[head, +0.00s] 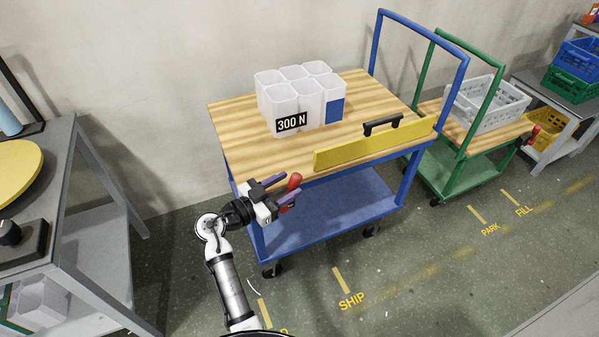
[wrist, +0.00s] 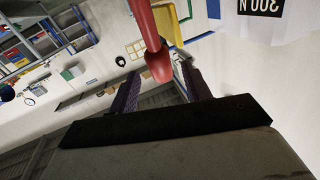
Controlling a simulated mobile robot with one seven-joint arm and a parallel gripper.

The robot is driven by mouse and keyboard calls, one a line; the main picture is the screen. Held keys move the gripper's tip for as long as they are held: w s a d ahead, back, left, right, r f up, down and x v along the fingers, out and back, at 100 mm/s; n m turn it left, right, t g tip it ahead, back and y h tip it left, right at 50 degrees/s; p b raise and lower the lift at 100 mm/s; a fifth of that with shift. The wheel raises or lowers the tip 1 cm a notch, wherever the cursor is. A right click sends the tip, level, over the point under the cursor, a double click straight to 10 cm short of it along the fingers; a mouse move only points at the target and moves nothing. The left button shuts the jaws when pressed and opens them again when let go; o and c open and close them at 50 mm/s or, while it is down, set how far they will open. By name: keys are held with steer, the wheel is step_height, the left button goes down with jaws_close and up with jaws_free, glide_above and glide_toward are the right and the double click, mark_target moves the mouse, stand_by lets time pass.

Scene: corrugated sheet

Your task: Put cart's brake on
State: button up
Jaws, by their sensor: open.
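The blue cart (head: 318,208) has a wooden top and stands in the middle of the head view. A red brake lever (head: 294,180) shows at its near left side, and it also hangs down from the top in the wrist view (wrist: 150,35). My gripper (head: 281,189) is open and empty beside the lever in the head view. In the wrist view the lever's rounded end appears between the two dark fingers of my gripper (wrist: 160,75). I see no contact. The lever's mount is hidden.
A green cart (head: 470,160) with a grey crate (head: 488,105) stands at right. A grey table (head: 60,150) is at left. Floor in front is clear.

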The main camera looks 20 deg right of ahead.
mark_target(300, 177)
steer(key=shift+p+x, duration=0.6)
steer(key=shift+x, duration=2)
steer(key=shift+w, duration=0.1)
jaws_close()
